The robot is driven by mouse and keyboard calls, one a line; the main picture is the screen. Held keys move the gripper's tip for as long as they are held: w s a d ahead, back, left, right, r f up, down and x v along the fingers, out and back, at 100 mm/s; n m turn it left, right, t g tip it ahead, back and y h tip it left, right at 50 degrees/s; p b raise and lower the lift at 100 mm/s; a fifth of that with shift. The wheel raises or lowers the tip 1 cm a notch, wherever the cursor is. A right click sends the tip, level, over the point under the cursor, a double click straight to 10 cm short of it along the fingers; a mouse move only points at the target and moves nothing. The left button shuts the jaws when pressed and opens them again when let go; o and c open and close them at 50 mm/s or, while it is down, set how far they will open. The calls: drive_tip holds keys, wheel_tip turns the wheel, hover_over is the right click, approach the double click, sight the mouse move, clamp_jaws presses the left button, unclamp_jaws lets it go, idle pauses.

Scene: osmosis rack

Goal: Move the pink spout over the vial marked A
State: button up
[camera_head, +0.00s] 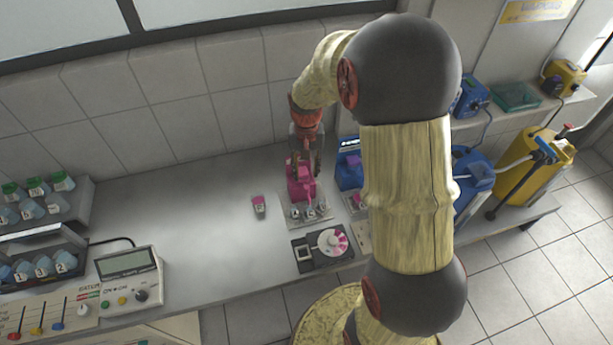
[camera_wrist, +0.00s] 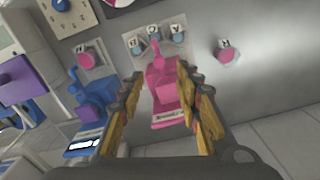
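The pink dispenser (camera_head: 301,182) stands on a pale plate (camera_head: 322,216) on the bench, and its pink upper part shows in the wrist view (camera_wrist: 162,82). Three small lettered vials (camera_head: 309,212) stand in a row on the plate in front of it; they also show in the wrist view (camera_wrist: 154,36). Contact is not clear. The spout's exact alignment with a vial cannot be told.
A pink-capped vial (camera_head: 259,206) stands alone to the left on the bench. A black device with a pink-and-white dial (camera_head: 333,242) is in front. A blue dispenser (camera_head: 349,172) stands close on the right. The bench middle (camera_head: 195,215) is clear.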

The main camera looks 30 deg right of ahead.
sight(307, 187)
wheel_tip(307, 187, down, 8)
drive_tip(key=shift+d+f+b, duration=0.1)
drive_tip(key=shift+b, duration=0.2)
drive_tip(key=shift+c, duration=1.3)
clamp_jaws()
